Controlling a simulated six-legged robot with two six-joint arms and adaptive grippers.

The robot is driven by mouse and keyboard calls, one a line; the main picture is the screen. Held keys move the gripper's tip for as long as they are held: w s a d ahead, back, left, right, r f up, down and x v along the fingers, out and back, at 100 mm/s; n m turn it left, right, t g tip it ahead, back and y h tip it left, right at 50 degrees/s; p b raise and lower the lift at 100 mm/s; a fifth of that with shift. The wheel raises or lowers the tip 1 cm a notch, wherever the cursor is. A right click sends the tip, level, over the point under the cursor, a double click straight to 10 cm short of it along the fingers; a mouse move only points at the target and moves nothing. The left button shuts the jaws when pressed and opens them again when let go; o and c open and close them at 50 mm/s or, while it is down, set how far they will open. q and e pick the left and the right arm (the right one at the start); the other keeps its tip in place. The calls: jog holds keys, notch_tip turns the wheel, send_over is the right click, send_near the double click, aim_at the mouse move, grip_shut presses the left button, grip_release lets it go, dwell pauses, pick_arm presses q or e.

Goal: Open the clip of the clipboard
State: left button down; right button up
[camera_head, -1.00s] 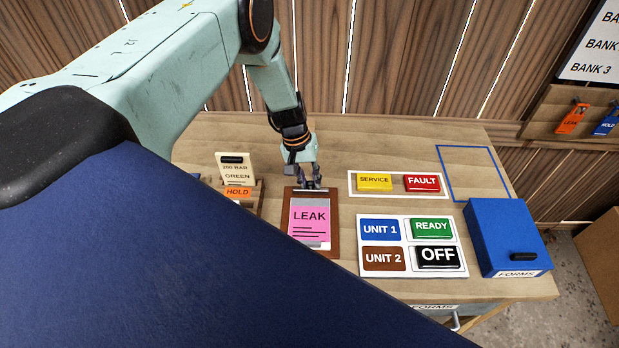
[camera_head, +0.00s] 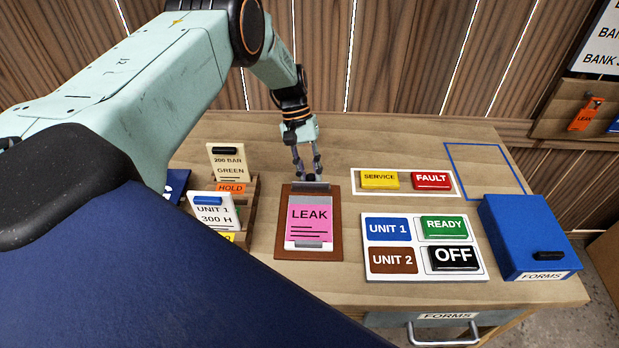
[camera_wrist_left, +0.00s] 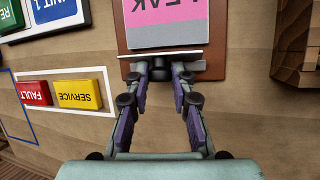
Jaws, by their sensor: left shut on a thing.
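The brown clipboard (camera_head: 282,240) lies on the wooden bench with a pink LEAK card (camera_head: 310,219) over a grey-white sheet. Its grey metal clip (camera_head: 311,187) is at the far edge and appears tilted up; in the left wrist view the clip (camera_wrist_left: 160,54) shows nearly edge-on. My left gripper (camera_head: 310,176) reaches down from behind the clipboard, shut on the clip's small dark tab. In the left wrist view the two purple-padded fingers (camera_wrist_left: 168,76) meet the tab from both sides. Their exact contact is hard to see. My right gripper is not in view.
A wooden card holder (camera_head: 249,202) with several cards stands left of the clipboard. To the right are the SERVICE and FAULT blocks (camera_head: 405,180), a UNIT sign panel (camera_head: 424,247) and a blue FORMS box (camera_head: 527,237). The bench behind the clip is clear.

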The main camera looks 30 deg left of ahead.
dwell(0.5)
pick_arm(q)
jog(key=c, duration=1.1)
grip_release()
jog(key=shift+w, duration=0.1)
jog(key=shift+c, duration=0.2)
jog(key=v, duration=1.2)
jog(key=shift+a, duration=0.1)
